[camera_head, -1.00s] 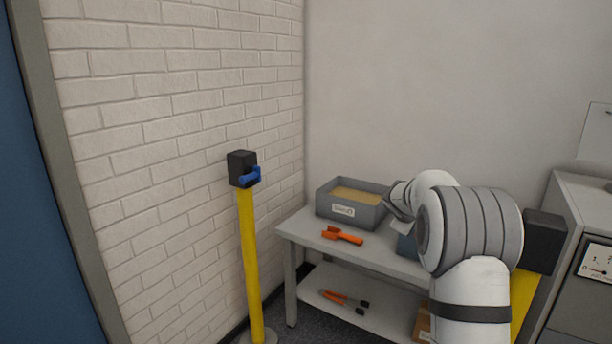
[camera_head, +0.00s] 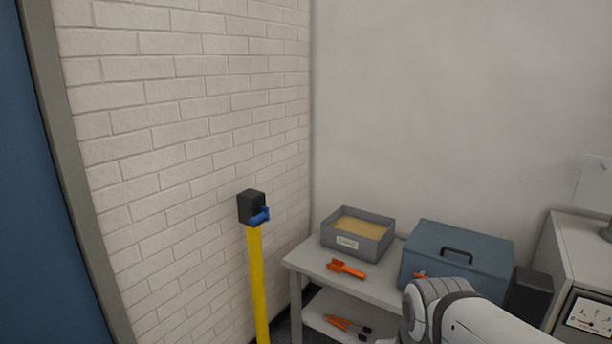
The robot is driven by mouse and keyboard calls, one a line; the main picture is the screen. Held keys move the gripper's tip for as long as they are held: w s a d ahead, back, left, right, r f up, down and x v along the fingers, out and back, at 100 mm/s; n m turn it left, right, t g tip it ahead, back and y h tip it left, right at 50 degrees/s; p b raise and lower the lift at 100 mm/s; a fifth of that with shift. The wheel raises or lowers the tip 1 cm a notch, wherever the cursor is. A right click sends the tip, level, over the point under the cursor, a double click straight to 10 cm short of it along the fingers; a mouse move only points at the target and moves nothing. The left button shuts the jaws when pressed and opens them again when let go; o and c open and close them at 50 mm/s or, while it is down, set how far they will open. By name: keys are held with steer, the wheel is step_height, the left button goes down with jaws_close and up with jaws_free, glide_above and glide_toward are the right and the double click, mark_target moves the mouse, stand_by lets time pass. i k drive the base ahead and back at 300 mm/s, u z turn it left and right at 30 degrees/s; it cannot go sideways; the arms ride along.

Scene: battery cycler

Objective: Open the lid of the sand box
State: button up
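A grey open-topped box (camera_head: 378,249) with a sand-coloured fill (camera_head: 357,227) and a small white label stands at the back left of the grey table. I see no lid over it. To its right is a blue box (camera_head: 470,238) with a flat closed top and a dark handle on that top. A small orange-red part (camera_head: 420,274) shows at its lower left, partly hidden by my arm. My arm reaches in from the lower right in front of the blue box. My gripper is not visible; only arm links show.
An orange hand tool (camera_head: 346,269) lies on the table (camera_head: 310,262) in front of the grey box. Orange-handled pliers lie on the lower shelf. A yellow post (camera_head: 258,285) with a black head stands left. A grey cabinet (camera_head: 585,250) is at the right.

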mark_target(490, 256)
steer(key=k, duration=0.6)
steer(key=u, duration=0.2)
steer(key=i, duration=2.2)
steer(key=z, duration=1)
steer(key=i, duration=0.4)
steer(key=z, duration=0.4)
